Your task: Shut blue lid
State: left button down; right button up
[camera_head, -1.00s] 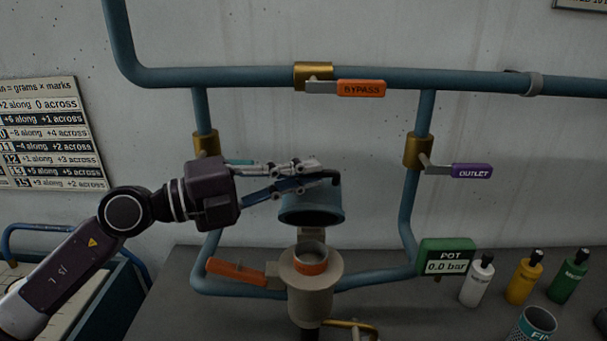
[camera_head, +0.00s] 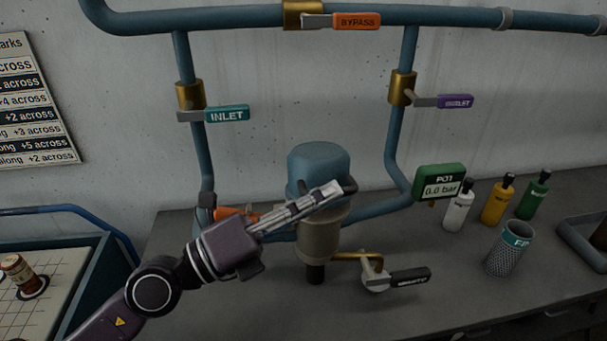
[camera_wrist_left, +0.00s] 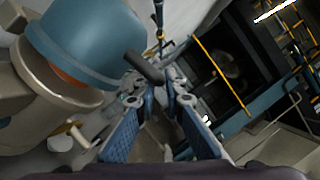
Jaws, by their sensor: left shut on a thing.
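The blue lid (camera_head: 318,163) sits over the mouth of the beige pot (camera_head: 319,243) in the head view, its rounded top upward. My left gripper (camera_head: 332,190) lies across the front of the lid, shut on its dark handle, which shows between the fingertips in the left wrist view (camera_wrist_left: 145,68). The lid also shows there (camera_wrist_left: 85,42), with a bit of orange ring (camera_wrist_left: 68,80) visible between it and the pot (camera_wrist_left: 35,100). The fingers hide much of the seam in the head view. My right gripper is not in view.
Pipes with the inlet handle (camera_head: 227,114), bypass handle (camera_head: 356,21) and outlet handle (camera_head: 455,101) surround the pot. A black-handled valve (camera_head: 409,277) is at front right. Bottles and a mesh cup (camera_head: 508,252) stand right; a gridded tray (camera_head: 60,300) is left.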

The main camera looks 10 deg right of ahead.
pick_arm(q)
jog(key=f, duration=0.2)
jog(key=s+f, duration=0.1)
jog(key=shift+f+b, duration=0.4)
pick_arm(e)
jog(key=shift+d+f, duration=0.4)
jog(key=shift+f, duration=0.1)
pick_arm(q)
jog(key=shift+f, duration=0.15)
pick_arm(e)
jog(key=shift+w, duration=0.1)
pick_arm(q)
jog(key=c, duration=2.1)
grip_release()
jog(key=shift+o, duration=0.4)
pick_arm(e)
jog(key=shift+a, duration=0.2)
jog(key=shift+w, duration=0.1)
pick_arm(q)
jog(key=v, duration=1.2)
